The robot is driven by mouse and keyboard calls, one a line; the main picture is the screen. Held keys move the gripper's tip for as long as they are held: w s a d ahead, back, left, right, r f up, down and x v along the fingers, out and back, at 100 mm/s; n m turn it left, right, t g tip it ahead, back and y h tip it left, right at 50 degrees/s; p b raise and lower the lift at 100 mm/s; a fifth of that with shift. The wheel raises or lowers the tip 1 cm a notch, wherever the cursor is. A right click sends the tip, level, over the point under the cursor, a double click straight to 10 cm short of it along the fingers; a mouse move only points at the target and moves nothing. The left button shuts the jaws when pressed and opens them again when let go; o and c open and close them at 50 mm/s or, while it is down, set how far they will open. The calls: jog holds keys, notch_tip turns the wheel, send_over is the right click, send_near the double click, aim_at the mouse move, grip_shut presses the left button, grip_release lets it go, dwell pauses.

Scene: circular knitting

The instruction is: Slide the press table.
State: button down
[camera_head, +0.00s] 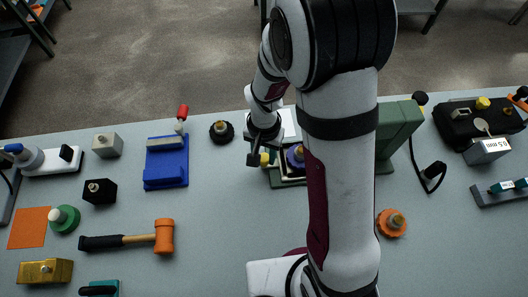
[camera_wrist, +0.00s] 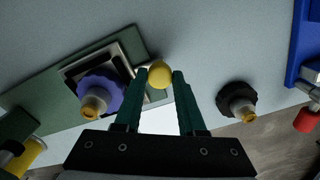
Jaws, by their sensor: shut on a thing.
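The green press (camera_head: 392,130) stands right of centre, partly hidden behind my arm. Its base also shows in the wrist view (camera_wrist: 45,85) with the framed sliding table (camera_wrist: 132,48) on it. A purple knob-like part with a brass tip (camera_wrist: 98,90) sits on that table. A yellow ball knob (camera_wrist: 160,74) is at the table's edge. My gripper (camera_wrist: 160,82) has its teal fingers shut on the yellow knob. In the head view my gripper (camera_head: 262,150) is at the table's left side; its fingertips are hard to make out there.
A black knobbed disc (camera_head: 221,131) stands just left of my gripper, and a blue fixture with a red handle (camera_head: 166,165) is farther left. An orange-headed mallet (camera_head: 130,239) lies at the front left. An orange disc (camera_head: 391,223) is right of my arm.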

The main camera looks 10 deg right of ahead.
jog(key=shift+d, duration=0.1)
dwell(0.8)
jog(key=d, duration=1.3)
jog(key=shift+w+d, duration=0.1)
jog(key=shift+d, duration=0.15)
jog(key=c, duration=0.5)
grip_release()
jog(key=shift+a, duration=0.1)
jog(key=shift+r, duration=0.1)
notch_tip(320, 180, up, 16)
